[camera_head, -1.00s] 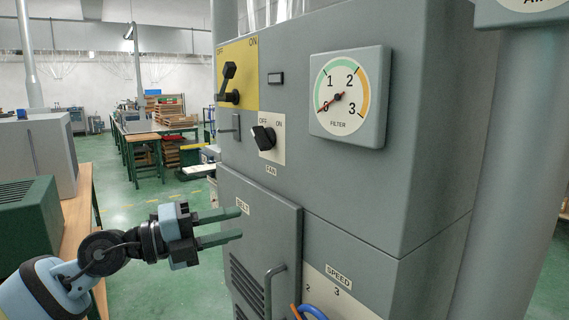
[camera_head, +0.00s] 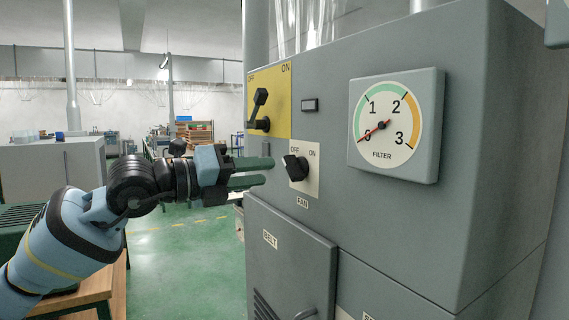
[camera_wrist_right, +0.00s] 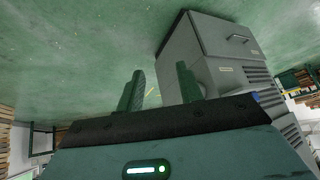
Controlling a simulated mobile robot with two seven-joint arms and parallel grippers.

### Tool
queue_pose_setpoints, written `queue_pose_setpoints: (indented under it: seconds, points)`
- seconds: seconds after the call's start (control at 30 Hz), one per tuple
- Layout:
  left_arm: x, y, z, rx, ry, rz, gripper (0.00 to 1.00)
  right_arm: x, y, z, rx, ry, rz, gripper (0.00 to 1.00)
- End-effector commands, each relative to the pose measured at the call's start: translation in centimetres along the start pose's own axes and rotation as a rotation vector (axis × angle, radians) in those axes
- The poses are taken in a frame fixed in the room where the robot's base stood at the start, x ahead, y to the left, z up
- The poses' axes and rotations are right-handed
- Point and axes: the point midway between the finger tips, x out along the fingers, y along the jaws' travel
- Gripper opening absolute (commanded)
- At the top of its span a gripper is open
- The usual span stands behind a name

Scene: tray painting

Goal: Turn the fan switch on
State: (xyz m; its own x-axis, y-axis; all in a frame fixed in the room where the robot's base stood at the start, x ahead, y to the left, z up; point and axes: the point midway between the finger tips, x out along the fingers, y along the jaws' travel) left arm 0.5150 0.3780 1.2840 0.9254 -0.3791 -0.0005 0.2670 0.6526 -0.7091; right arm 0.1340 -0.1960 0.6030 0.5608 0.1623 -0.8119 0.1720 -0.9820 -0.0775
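The fan switch (camera_head: 296,167) is a black rotary knob on a pale plate marked OFF and ON, above the label FAN on the grey cabinet. Its knob tilts up and left, toward OFF. My left gripper (camera_head: 272,171) is just left of the knob at about its height, its two green fingers pointing at it with a narrow gap between them. Nothing shows between the fingers, and they look apart from the knob. My right gripper (camera_wrist_right: 160,88) shows in the right wrist view with its fingers spread and empty, above green floor near a grey cabinet.
A lever switch (camera_head: 259,108) on a yellow plate is above and left of the fan switch. A filter gauge (camera_head: 397,125) juts out on the right, its needle near 0. The BELT door (camera_head: 290,255) is below. Open floor (camera_head: 190,250) lies left of the cabinet.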

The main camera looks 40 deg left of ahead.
Motion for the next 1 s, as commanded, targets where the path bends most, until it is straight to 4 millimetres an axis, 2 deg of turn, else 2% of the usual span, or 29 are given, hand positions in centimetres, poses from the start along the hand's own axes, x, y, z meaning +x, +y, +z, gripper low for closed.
queue_pose_setpoints:
  seconds: [0.1,0.53,0.97,1.0]
  points:
    - [0.9,-0.8,0.3,0.004,-0.002,-0.009,0.36,-0.7,0.0,-0.9,-0.003,0.013,0.002,0.36]
    - [5.4,-0.5,0.1,0.001,-0.001,-0.006,0.36,-2.0,0.0,-2.6,-0.005,0.034,0.005,0.36]
    - [6.2,-0.2,-0.1,0.003,0.002,-0.003,0.36,-2.2,0.1,-2.4,-0.006,0.028,0.006,0.36]
    - [6.2,-0.2,-0.1,0.003,0.002,-0.003,0.31,-2.2,0.1,-2.3,-0.006,0.028,0.006,0.36]
